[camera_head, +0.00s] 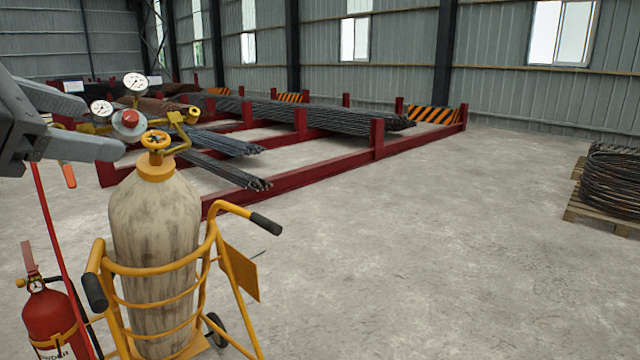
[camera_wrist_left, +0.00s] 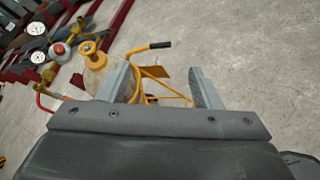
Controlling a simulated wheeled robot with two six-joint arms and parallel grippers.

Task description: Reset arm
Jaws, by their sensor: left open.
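My left gripper (camera_head: 98,125) comes in from the left edge of the head view, with its fingers spread and nothing between them. It is close to the gauges and regulator of a gas cylinder (camera_head: 155,225); I cannot tell whether it touches them. In the left wrist view my left gripper (camera_wrist_left: 160,85) shows two grey fingers wide apart, with the yellow trolley in sight between them. The worn beige cylinder stands upright in a yellow trolley (camera_head: 210,265). On its top are a yellow valve handwheel (camera_head: 155,139), a red knob (camera_head: 130,118) and two round gauges (camera_head: 136,82). My right gripper is in neither view.
A red fire extinguisher (camera_head: 52,318) stands at the lower left beside the trolley. Behind are red racks (camera_head: 340,155) with bundled rebar (camera_head: 320,115). A pallet with coiled wire (camera_head: 612,182) is at the right.

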